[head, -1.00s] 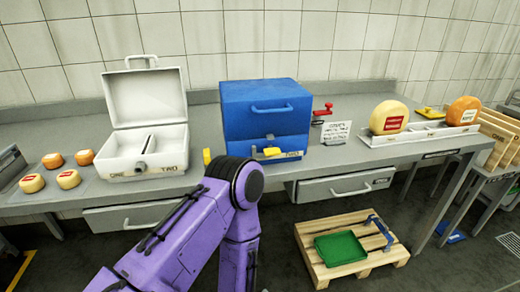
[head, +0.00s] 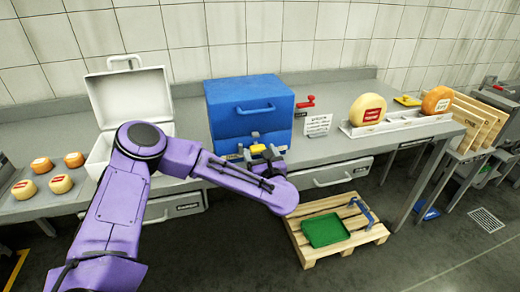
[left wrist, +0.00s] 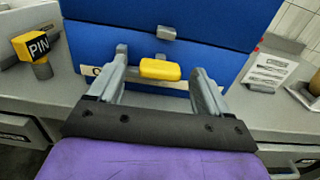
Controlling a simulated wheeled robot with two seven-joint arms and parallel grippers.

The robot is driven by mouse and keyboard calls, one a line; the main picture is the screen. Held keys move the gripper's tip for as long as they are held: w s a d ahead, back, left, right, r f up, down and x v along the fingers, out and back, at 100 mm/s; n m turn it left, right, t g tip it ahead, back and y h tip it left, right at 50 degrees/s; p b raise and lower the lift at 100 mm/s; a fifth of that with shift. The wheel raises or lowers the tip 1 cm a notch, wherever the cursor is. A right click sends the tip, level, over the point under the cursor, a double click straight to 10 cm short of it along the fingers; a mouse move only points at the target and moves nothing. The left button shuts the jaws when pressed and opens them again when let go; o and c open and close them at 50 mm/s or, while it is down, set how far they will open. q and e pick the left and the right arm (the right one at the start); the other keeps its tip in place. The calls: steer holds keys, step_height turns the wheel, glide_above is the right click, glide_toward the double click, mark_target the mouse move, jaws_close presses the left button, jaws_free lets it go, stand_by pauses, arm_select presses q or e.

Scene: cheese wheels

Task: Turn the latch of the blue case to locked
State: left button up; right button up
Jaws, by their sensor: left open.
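The blue case (head: 250,98) stands shut on the grey counter, a handle on its lid. Its yellow latch handle (head: 257,149) is on the lower front, partly hidden by my gripper in the head view. In the left wrist view the yellow handle (left wrist: 160,69) lies roughly level, below a small grey catch (left wrist: 166,33) on the lid. My left gripper (left wrist: 162,75) is open, a finger on each side of the yellow handle. I cannot tell whether either finger touches it. The left gripper also shows in the head view (head: 265,152). My right gripper is out of view.
A yellow PIN block (left wrist: 38,47) stands left of the case. A white open case (head: 125,85), partly behind my arm, is at the left with several small cheeses (head: 55,175). A red crank (head: 306,102) and sign (head: 318,124) are close on the right. A pallet (head: 355,240) is below.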

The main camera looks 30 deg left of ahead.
arm_select(q)
steer(key=shift+w+a, duration=0.2)
steer(key=shift+w, duration=0.05)
steer(key=shift+c, duration=0.4)
steer(key=c, duration=1)
steer(key=shift+o, duration=0.2)
